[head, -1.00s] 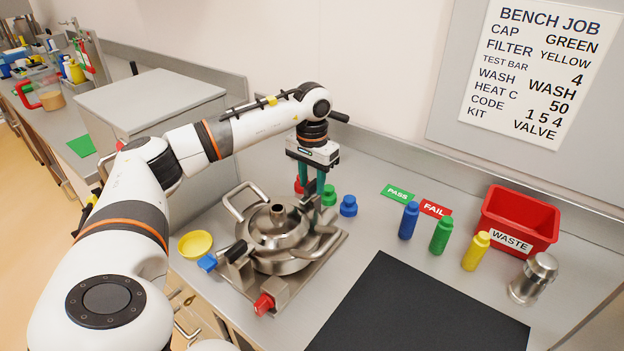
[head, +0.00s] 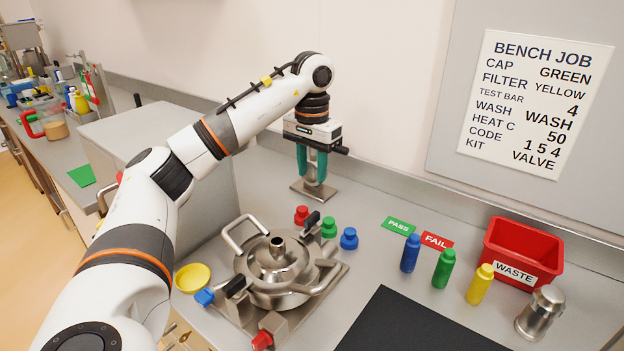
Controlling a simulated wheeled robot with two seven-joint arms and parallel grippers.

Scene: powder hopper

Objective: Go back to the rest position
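My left arm comes in from the left, and its gripper (head: 313,178) points down with two teal fingers apart, nothing clearly held between them. It is beyond the powder hopper (head: 278,262) and the caps, in front of a small metal plate (head: 300,191). I cannot tell how high the fingertips are above that plate. The hopper is a steel vessel with loop handles and a short spout, on a metal base with a blue knob (head: 204,297) and a red knob (head: 262,340). My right gripper is out of view.
Red (head: 302,215), green (head: 328,228) and blue (head: 349,238) caps stand behind the hopper. A yellow dish (head: 193,278) is at its left. To the right are bottles (head: 444,268), a red waste bin (head: 522,248), a steel canister (head: 540,312) and a black mat (head: 410,330).

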